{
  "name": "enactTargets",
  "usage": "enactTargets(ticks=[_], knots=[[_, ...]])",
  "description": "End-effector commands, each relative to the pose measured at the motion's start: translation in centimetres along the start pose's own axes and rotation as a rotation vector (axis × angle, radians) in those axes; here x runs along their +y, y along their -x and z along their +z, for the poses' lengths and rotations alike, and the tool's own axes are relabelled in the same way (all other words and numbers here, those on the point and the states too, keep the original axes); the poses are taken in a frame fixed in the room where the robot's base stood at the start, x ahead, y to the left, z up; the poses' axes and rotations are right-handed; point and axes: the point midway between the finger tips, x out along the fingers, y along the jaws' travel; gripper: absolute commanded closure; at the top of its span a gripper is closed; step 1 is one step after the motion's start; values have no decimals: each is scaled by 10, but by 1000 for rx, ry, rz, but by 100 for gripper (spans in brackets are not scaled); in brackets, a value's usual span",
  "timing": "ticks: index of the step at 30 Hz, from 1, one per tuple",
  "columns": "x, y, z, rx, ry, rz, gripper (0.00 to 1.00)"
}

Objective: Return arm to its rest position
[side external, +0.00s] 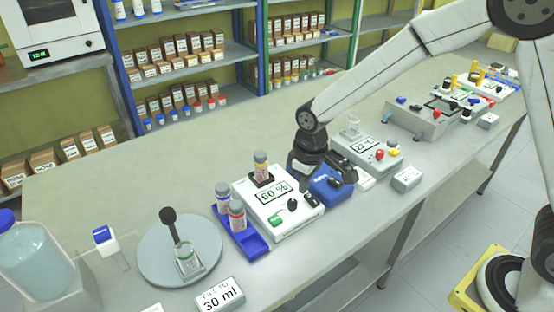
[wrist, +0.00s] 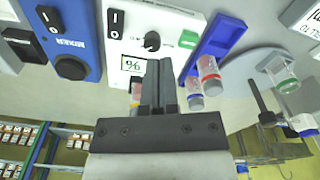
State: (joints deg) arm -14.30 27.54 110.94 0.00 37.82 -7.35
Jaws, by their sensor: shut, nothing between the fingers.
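My gripper (side external: 300,186) hangs at the end of my arm above the bench, over the gap between the white 60 % device (side external: 290,218) and the blue mixer (side external: 331,190). In the wrist view its fingers (wrist: 161,80) are together with nothing between them. The fingers appear in front of the white device (wrist: 127,45), and how far they are from it is hard to tell. The blue mixer (wrist: 62,35) shows at the upper left of the wrist view.
A vial stands on the white device (side external: 261,165). Two capped vials (side external: 237,215) stand in a blue tray (side external: 255,246). A beaker (side external: 189,260) stands on a round grey plate (side external: 150,258). The 22 °C device (side external: 372,156) sits right of my gripper. The back bench (side external: 190,150) is clear.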

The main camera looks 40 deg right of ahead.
Motion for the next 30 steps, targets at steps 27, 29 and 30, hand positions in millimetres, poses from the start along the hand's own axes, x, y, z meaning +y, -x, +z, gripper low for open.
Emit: enactTargets(ticks=[27, 29, 30], knots=[[49, 31, 166, 165, -377, 48, 100], [49, 31, 166, 165, -377, 48, 100], [49, 31, 166, 165, -377, 48, 100]])
